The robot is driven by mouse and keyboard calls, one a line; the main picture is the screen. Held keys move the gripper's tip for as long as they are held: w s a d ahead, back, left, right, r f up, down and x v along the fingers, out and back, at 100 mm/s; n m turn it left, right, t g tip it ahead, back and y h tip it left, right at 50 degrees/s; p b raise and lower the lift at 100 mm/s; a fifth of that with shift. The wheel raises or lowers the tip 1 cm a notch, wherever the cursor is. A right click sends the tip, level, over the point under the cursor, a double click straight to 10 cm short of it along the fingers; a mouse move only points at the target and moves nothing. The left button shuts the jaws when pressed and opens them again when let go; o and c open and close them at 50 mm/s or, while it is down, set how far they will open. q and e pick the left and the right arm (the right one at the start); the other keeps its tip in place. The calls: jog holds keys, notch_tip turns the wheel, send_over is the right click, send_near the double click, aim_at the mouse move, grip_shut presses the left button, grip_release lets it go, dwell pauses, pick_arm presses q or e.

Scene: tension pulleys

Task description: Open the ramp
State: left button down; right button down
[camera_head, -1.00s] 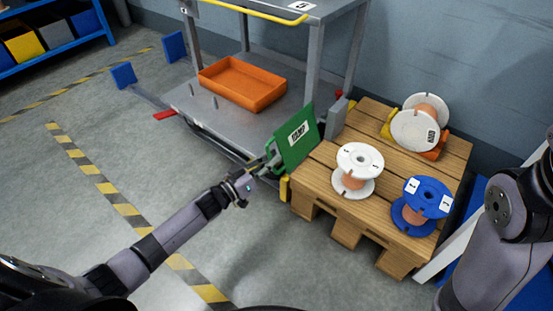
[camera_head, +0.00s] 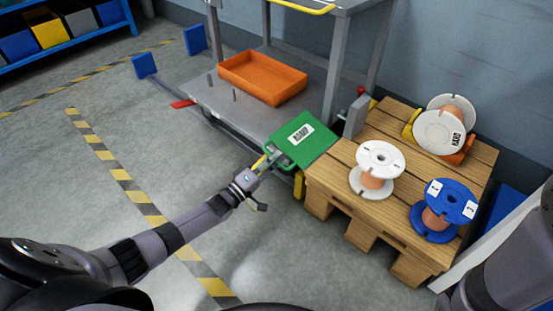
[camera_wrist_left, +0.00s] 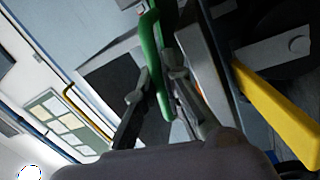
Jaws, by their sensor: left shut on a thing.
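In the left wrist view the green edge (camera_wrist_left: 153,45) runs between the fingers of my left gripper (camera_wrist_left: 160,85). My right arm shows at the lower right of the head view, but its gripper is out of view.
The wooden pallet (camera_head: 345,195) carries a white spool (camera_head: 379,165), a blue spool (camera_head: 441,208) and a white spool on its side (camera_head: 443,130). An orange tray (camera_head: 262,78) sits on the cart shelf (camera_head: 225,100).

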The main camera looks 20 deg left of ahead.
pick_arm(q)
jog(key=shift+a+f+n+y+b, duration=0.15)
jog(key=shift+f+n+b, duration=0.15)
jog(key=shift+f+n, duration=0.35)
jog(key=shift+f+n+y+b, duration=0.15)
jog(key=shift+f+n+b, duration=0.2)
jog(key=shift+n, duration=0.5)
jog(key=shift+f, duration=0.1)
jog(key=c, duration=1.7)
grip_release()
jog(key=v, duration=1.2)
jog(key=shift+f, duration=0.15)
